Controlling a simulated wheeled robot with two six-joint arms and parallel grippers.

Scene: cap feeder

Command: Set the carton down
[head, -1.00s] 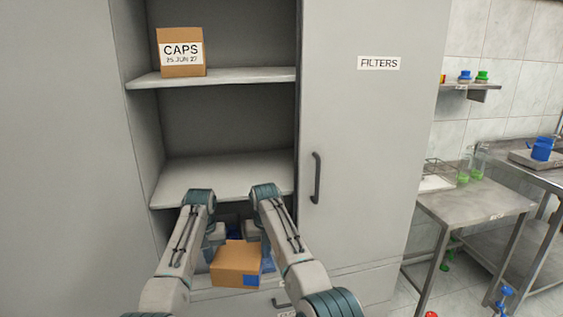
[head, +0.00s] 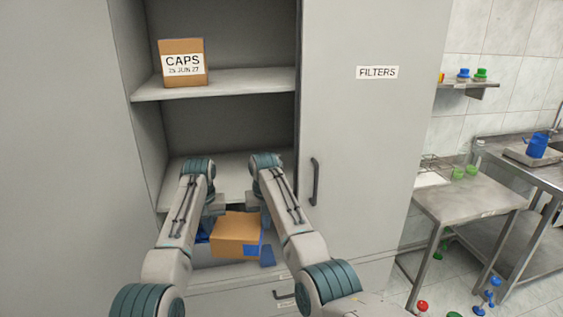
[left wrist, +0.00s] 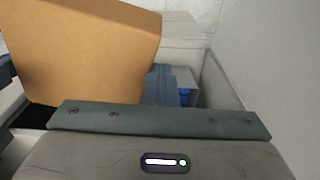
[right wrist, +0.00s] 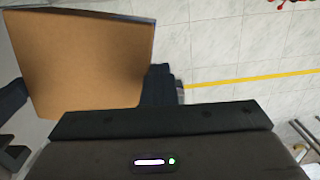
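A plain brown carton (head: 237,230), with a blue patch low on its front, is held up between my two arms, below the front of the lower cabinet shelf (head: 232,170). My left gripper (head: 206,230) is at its left side and my right gripper (head: 266,240) at its right side. In the left wrist view the carton (left wrist: 90,50) fills the upper left, with blue-grey finger parts at its edges. In the right wrist view the carton (right wrist: 80,65) looks much the same, with dark finger parts beside it. How tightly the fingers close is hidden.
A carton marked CAPS (head: 183,64) stands on the upper shelf (head: 215,85). The lower shelf looks bare where visible. A closed door marked FILTERS (head: 345,130) is to the right. A steel bench (head: 465,200) with glassware stands beyond it.

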